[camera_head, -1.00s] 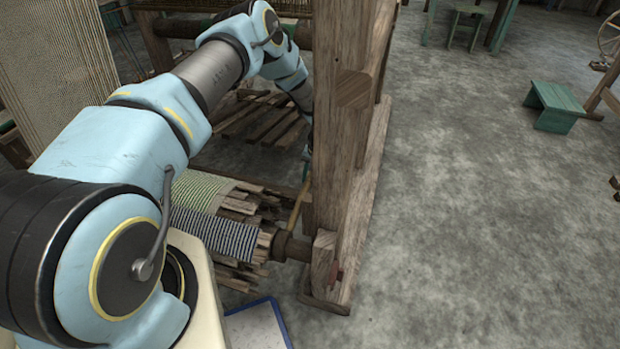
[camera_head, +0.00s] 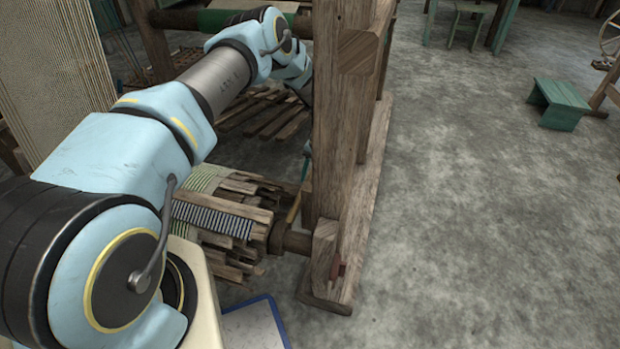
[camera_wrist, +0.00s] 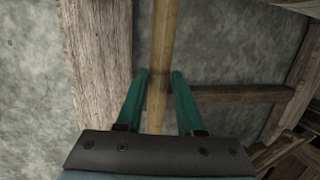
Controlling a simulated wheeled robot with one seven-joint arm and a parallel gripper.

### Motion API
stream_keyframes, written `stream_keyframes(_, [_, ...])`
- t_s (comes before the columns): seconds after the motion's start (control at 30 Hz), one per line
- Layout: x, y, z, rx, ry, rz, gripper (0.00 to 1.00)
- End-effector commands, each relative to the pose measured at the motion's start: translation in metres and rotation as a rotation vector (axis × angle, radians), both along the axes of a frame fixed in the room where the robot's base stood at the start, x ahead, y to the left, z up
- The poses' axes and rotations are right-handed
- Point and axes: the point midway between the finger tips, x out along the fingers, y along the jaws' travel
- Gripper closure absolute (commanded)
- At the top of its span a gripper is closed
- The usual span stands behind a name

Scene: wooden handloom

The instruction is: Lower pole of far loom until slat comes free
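The yellowish wooden pole (camera_head: 294,208) stands beside the near side of the loom post, above the end of the low beam (camera_head: 290,241). In the wrist view the pole (camera_wrist: 160,60) runs lengthwise between the teal fingers of my gripper (camera_wrist: 160,74). In the head view the loom post hides most of my gripper. A roll of striped cloth (camera_head: 215,218) and several wooden slats (camera_head: 240,196) lies around the low beam. I cannot tell which slat is the task's one.
The thick loom post (camera_head: 340,130) stands on a floor runner (camera_head: 365,215), close to the right of my arm. A blue-edged board (camera_head: 255,325) lies below the roll. A green stool (camera_head: 558,102) stands at the right. The grey floor between is clear.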

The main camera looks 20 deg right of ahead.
Motion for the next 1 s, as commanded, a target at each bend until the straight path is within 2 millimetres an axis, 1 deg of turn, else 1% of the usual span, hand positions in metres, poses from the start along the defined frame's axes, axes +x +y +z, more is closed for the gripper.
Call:
stream_keyframes(0.03, [0.0, 0.0, 0.0, 0.0, 0.0, 0.0, 0.57])
stream_keyframes(0.2, [0.0, 0.0, 0.0, -0.001, 0.001, 0.0, 0.38])
stream_keyframes(0.43, [-0.001, 0.0, 0.0, -0.001, 0.001, 0.0, 0.38])
stream_keyframes(0.53, [0.0, -0.002, 0.005, -0.001, 0.0, 0.0, 0.38])
stream_keyframes(0.67, [0.0, -0.007, 0.023, -0.002, -0.002, -0.002, 0.38])
stream_keyframes(0.9, [0.001, -0.019, 0.069, -0.003, -0.003, -0.001, 0.38])
stream_keyframes(1.0, [0.0, -0.023, 0.084, -0.003, -0.001, -0.001, 0.38])
